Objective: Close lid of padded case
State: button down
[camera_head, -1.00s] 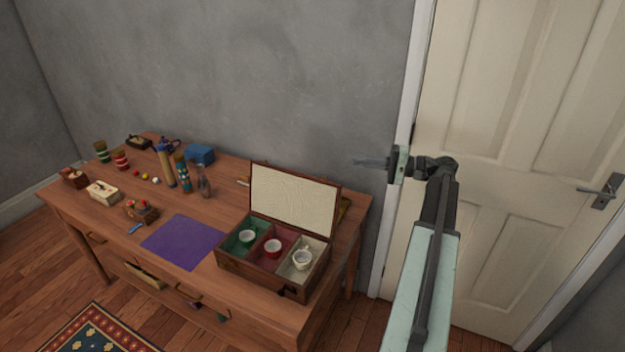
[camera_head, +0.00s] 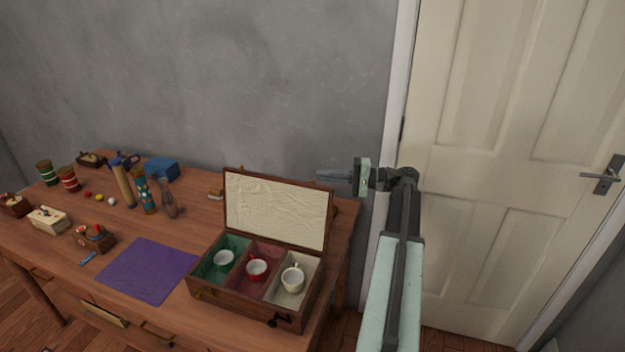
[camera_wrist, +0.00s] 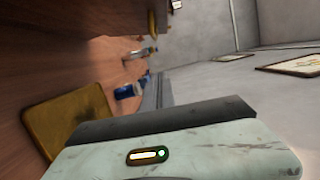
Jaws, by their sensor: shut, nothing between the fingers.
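The padded case (camera_head: 247,304) stands open at the right end of the wooden desk. Its cream padded lid (camera_head: 275,208) stands up at the back, leaning slightly backward. Three compartments, green, red and cream, hold a green-and-white cup (camera_head: 223,258), a red-and-white cup (camera_head: 256,269) and a white cup (camera_head: 292,281). My gripper (camera_head: 326,175) is shut and empty, pointing left. In the picture it is just above the lid's upper right corner; whether it is behind the lid or touching it, I cannot tell. The wrist view does not clearly show the case.
A purple mat (camera_head: 148,270) lies left of the case. Bottles, a blue box (camera_head: 162,168) and small toys stand farther left on the desk (camera_head: 205,238). A golden-brown flat panel (camera_wrist: 68,120) shows in the wrist view. A grey wall is behind, a door (camera_head: 500,150) right.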

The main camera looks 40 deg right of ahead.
aim_at(294, 180)
jog(key=w+a, duration=0.1)
jog(key=a, duration=0.2)
jog(key=w+a, duration=0.1)
jog(key=a, duration=0.2)
jog(key=w+a, duration=0.2)
jog(key=a, duration=0.1)
jog(key=shift+r, duration=0.1)
